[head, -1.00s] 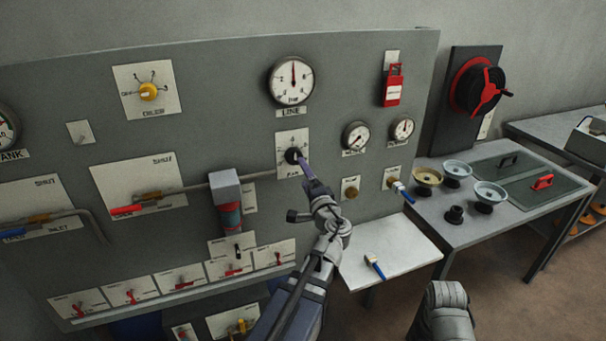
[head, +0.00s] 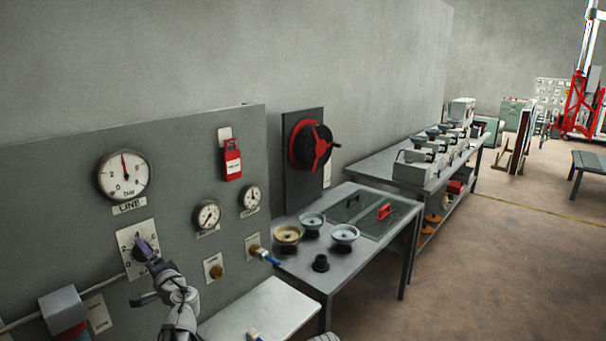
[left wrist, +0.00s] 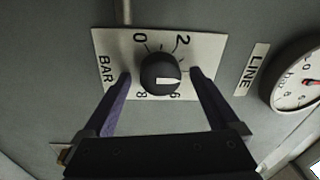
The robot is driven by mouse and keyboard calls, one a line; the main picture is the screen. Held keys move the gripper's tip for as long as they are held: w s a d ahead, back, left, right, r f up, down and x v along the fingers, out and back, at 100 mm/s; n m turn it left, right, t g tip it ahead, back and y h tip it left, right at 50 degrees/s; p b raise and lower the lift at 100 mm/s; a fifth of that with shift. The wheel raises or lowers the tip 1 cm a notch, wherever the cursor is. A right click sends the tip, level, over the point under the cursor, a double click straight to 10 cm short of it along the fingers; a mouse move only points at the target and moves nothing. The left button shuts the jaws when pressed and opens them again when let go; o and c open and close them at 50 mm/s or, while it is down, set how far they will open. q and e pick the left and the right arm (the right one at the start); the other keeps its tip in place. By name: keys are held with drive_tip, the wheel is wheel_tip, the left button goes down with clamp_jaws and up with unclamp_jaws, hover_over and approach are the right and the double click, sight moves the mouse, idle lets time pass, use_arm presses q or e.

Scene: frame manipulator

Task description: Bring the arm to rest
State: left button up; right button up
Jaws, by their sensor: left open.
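My left gripper (head: 148,252) is at the regulator knob plate (head: 127,237) on the grey panel, below the LINE gauge (head: 123,175). In the left wrist view the black knob (left wrist: 160,74) sits between the two parted fingers of the left gripper (left wrist: 160,88). The fingers are open, one on each side, with visible gaps to the knob. The knob's white mark points to the right in that view; a finger partly hides the scale there. The LINE gauge also shows in the left wrist view (left wrist: 303,80). My right gripper is not in view.
A white shelf (head: 262,312) juts out below the panel, right of my left arm. A blue-handled valve (head: 266,257) sticks out above it. Further right, a grey table (head: 300,263) holds several bowls. The floor (head: 480,270) at the right is open.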

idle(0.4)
use_arm(q)
drive_tip(key=s+d+m+p, duration=0.1)
drive_tip(key=s+d+m, duration=0.4)
drive_tip(key=m, duration=0.7)
drive_tip(key=shift+h, duration=0.4)
idle(1.2)
drive_tip(key=shift+s+d+r, duration=0.1)
